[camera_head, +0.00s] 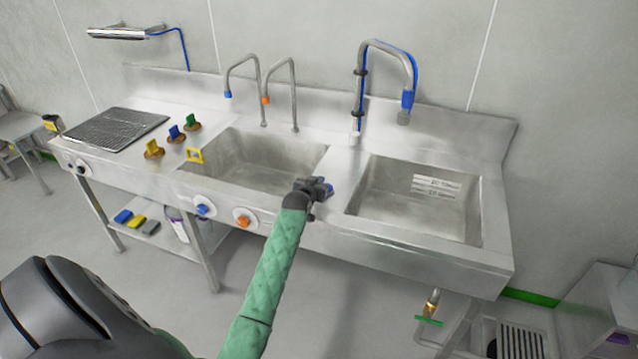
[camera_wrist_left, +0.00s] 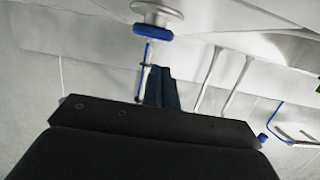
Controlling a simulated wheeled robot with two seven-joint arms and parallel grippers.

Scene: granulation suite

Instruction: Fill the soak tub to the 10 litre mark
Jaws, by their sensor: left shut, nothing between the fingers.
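The right-hand basin (camera_head: 400,200) has pale level-mark strips (camera_head: 436,187) on its back wall, too small to read. It looks like the soak tub, and I see no water in it. A tall spout (camera_head: 360,85) with a blue hose ends above its back edge; no stream shows. My left gripper (camera_head: 325,188) is shut and empty at the front edge between the two basins. A blue knob on a metal disc (camera_wrist_left: 153,29) is just ahead of the shut fingers (camera_wrist_left: 160,85) in the left wrist view; I cannot tell if they touch. My right gripper is out of view.
The left basin (camera_head: 255,165) has two thin taps. A blue knob (camera_head: 203,208) and an orange knob (camera_head: 243,219) are on the front panel. A valve with a green handle (camera_head: 429,321) hangs under the right basin.

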